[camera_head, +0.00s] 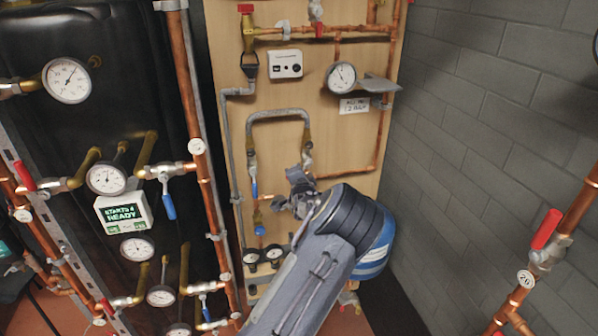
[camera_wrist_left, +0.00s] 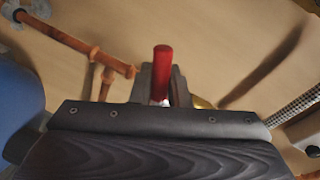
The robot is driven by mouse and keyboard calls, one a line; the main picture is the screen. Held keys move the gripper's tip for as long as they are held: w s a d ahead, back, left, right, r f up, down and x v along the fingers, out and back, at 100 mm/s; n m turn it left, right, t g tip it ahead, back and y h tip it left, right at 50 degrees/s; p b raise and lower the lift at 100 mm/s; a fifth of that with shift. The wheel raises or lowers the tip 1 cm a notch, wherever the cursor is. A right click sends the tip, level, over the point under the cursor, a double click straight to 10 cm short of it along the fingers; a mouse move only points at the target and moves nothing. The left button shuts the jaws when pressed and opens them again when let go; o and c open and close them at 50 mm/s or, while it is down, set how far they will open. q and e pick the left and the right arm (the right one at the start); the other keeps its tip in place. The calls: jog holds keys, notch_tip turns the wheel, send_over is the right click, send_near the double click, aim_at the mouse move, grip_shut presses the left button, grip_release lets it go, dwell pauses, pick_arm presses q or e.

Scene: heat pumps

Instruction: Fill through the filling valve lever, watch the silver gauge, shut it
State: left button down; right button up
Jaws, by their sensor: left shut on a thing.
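My left gripper (camera_head: 300,192) is at the lower middle of the wooden board, its arm rising from the bottom of the head view. In the left wrist view the gripper (camera_wrist_left: 162,84) is shut on a red lever (camera_wrist_left: 162,62), which stands up between the fingers. In the head view the gripper and wrist hide this lever and its valve. The silver-rimmed gauge (camera_head: 341,77) with a white face is on the upper right of the board, unobstructed. Its needle is too small to read surely. My right gripper is not in view.
A grey pipe loop (camera_head: 278,113) with a blue lever (camera_head: 254,188) is left of my gripper. Two small dark gauges (camera_head: 262,256) sit below. A label (camera_head: 354,106) hangs under the silver gauge. Copper pipes and gauges crowd the left; a grey block wall (camera_head: 490,120) bounds the right.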

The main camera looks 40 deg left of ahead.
pick_arm(q)
jog(key=shift+s+r+m+g+p, duration=0.1)
jog(key=shift+r+m+g+p, duration=0.35)
jog(key=shift+m, duration=0.65)
jog(key=shift+a+r+m+y, duration=0.1)
jog(key=shift+r+m+y, duration=0.2)
jog(key=shift+r+m, duration=0.3)
jog(key=shift+f, duration=0.1)
jog(key=c, duration=1.5)
grip_release()
jog(key=shift+o, duration=0.2)
jog(key=b+v, duration=0.1)
jog(key=v, duration=0.7)
jog(key=shift+b, duration=0.4)
